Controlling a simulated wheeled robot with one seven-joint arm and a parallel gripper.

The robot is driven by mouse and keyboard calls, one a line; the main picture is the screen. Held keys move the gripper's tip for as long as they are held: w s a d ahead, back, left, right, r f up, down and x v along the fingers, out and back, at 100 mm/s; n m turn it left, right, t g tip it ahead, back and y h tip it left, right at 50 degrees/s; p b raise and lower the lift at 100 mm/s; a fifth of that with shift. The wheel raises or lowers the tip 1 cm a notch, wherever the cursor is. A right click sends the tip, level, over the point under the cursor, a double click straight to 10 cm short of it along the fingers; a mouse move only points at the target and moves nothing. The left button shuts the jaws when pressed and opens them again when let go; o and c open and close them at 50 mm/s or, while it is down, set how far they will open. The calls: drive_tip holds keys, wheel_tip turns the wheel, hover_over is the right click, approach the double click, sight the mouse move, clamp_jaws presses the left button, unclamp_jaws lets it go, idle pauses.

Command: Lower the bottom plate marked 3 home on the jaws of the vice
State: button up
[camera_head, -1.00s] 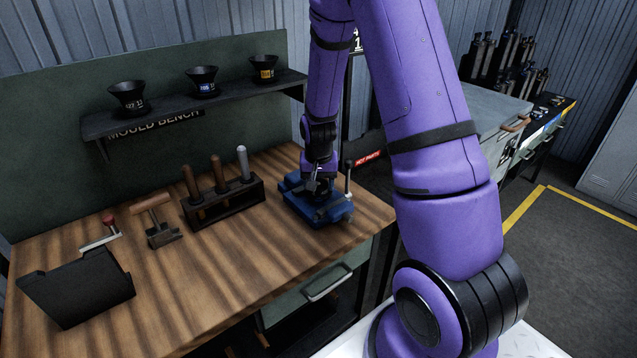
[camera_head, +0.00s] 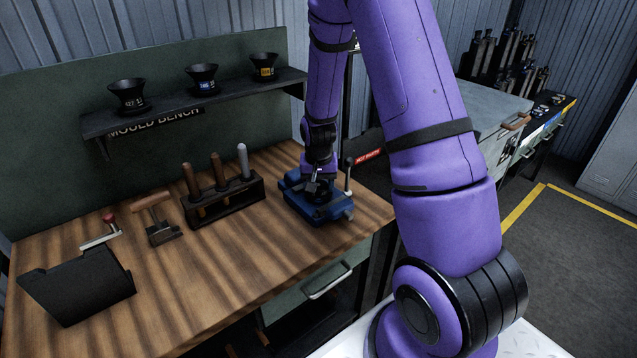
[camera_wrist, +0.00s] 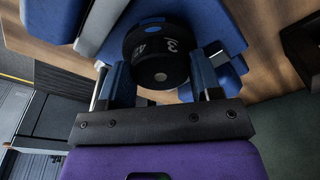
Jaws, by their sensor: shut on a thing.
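The bottom plate (camera_wrist: 160,58) is a dark round piece with a white 3 and other white marks, seen in the wrist view between my two fingers. My gripper (camera_wrist: 160,83) is shut on it. The blue vice (camera_wrist: 215,25) lies beneath and around the plate in the wrist view. In the head view the vice (camera_head: 327,212) stands on the bench's right end, with my gripper (camera_head: 318,188) right over its jaws. The plate is small and dark there, and I cannot tell whether it touches the jaws.
A tool rack (camera_head: 225,208) with several handles stands left of the vice. Black funnel-shaped cups (camera_head: 202,80) sit on the shelf behind. A brush-like tool (camera_head: 157,220) and a black box (camera_head: 78,288) lie further left. The wooden bench front (camera_head: 230,285) is clear.

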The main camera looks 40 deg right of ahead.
drive_tip(key=shift+f, duration=0.2)
drive_tip(key=o, duration=1.2)
drive_tip(key=r, duration=0.7)
drive_tip(key=s+r, duration=0.1)
drive_tip(key=r, duration=0.2)
drive_tip(key=shift+a+r, duration=0.35)
drive_tip(key=shift+a, duration=0.05)
wheel_tip(320, 180, up, 7)
hover_over(319, 189)
drive_tip(key=shift+w, duration=0.1)
